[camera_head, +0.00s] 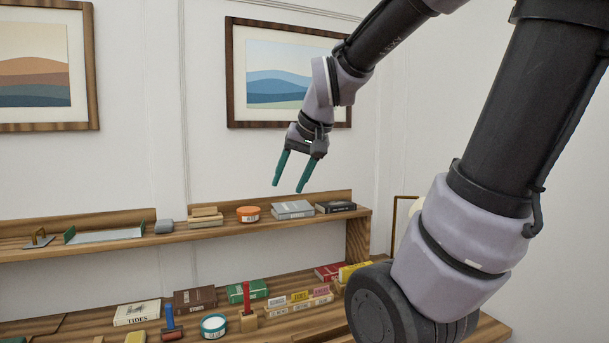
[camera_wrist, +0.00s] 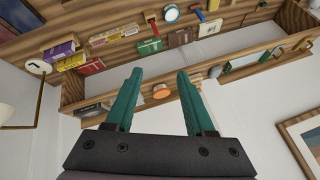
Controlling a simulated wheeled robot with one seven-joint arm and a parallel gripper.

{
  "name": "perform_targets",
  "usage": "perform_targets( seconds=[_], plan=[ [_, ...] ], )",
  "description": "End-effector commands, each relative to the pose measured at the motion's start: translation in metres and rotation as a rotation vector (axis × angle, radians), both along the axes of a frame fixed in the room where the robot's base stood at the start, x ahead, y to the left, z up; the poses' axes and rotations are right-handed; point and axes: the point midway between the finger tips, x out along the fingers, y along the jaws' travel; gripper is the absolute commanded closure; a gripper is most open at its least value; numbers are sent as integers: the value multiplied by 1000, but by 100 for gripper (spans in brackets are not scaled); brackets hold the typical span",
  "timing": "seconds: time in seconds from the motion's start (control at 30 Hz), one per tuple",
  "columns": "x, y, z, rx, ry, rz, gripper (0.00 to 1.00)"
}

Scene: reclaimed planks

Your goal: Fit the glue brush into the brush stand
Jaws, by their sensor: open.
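A red upright handle (camera_head: 246,296) rises from a tan block-like base (camera_head: 248,323) on the lower bench. It looks like a brush, but I cannot tell whether the tan part is bristles or a stand. A blue-handled tool (camera_head: 171,322) with a dark red lower part stands to its left, beyond a round glue jar (camera_head: 213,326). No brush stand can be clearly made out. My gripper (camera_head: 288,188) is open and empty, in the air above the upper shelf, well above these things. In the wrist view its teal fingers (camera_wrist: 160,72) are apart with nothing between them.
The raised shelf (camera_head: 150,241) holds an orange tin (camera_head: 248,214), grey books (camera_head: 292,209) and a metal tray (camera_head: 104,235). Books, including a green one (camera_head: 248,291), and small boxes (camera_head: 300,299) crowd the lower bench. A framed picture (camera_head: 238,75) hangs behind my arm.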

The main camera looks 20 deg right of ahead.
Motion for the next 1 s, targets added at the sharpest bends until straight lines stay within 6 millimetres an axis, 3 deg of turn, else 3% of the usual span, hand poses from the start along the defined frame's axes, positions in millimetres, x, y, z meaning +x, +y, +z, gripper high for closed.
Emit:
perform_targets(
  seconds=[0.1, 0.3, 1.0],
  plan=[
    [-39, -2, 15, 21, -30, -22, 46],
    [-72, -1, 20, 37, -46, -37, 46],
    [-75, -1, 20, 39, -46, -39, 46]
  ],
)
